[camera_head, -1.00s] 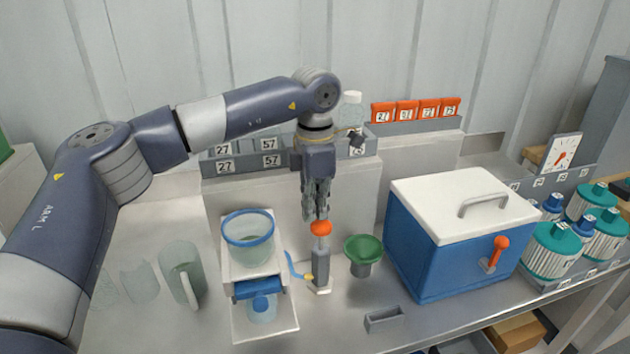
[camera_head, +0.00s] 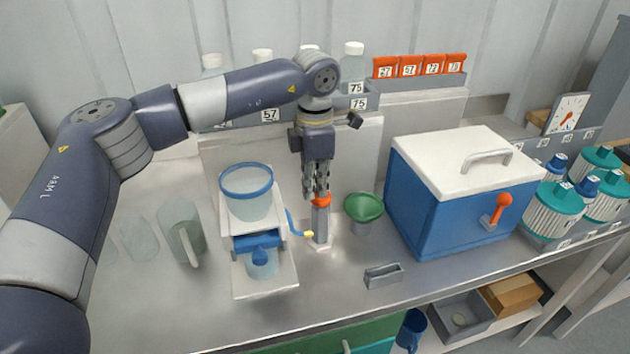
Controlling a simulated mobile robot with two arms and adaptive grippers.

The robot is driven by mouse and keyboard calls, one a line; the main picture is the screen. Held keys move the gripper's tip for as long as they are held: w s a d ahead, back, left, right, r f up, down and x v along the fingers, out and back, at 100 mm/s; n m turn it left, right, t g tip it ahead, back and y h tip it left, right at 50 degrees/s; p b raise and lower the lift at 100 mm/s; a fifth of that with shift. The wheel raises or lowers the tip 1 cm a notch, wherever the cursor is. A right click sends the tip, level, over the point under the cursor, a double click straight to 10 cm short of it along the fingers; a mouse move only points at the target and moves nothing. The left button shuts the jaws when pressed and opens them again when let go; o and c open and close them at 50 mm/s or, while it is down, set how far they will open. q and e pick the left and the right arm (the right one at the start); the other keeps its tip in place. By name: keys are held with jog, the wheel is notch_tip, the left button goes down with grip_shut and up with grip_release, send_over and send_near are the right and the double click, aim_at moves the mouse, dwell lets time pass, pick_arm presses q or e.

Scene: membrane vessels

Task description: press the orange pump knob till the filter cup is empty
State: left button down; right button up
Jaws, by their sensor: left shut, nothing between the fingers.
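The orange pump knob (camera_head: 321,200) sits on top of a grey upright pump post (camera_head: 321,224), close against its top. My left gripper (camera_head: 319,193) points straight down with its fingers shut and empty; the fingertips meet the knob's top. The clear filter cup (camera_head: 246,202) with a blue rim stands on a white stand (camera_head: 265,285) left of the pump. Something pale shows inside the cup, but its level is hard to tell. A small clear vessel with a blue top (camera_head: 262,263) stands below it. My right gripper is out of view.
A green funnel (camera_head: 363,207) stands right of the pump, beside a blue cooler (camera_head: 440,215) with a white lid. A glass jug (camera_head: 186,235) is at left. A small grey holder (camera_head: 383,277) lies in front.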

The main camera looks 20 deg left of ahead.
aim_at(316, 196)
pick_arm(q)
jog(key=shift+s+f, duration=0.1)
jog(key=shift+f, duration=0.1)
jog(key=shift+r+p, duration=0.3)
jog(key=shift+p, duration=0.05)
notch_tip(316, 196, up, 5)
jog(key=p, duration=0.3)
jog(key=shift+d+f, duration=0.1)
jog(key=shift+f, duration=0.05)
jog(key=shift+r+b, duration=0.65)
jog(key=shift+b, duration=0.25)
notch_tip(316, 196, up, 8)
jog(key=shift+b, duration=0.45)
jog(key=shift+f, duration=0.15)
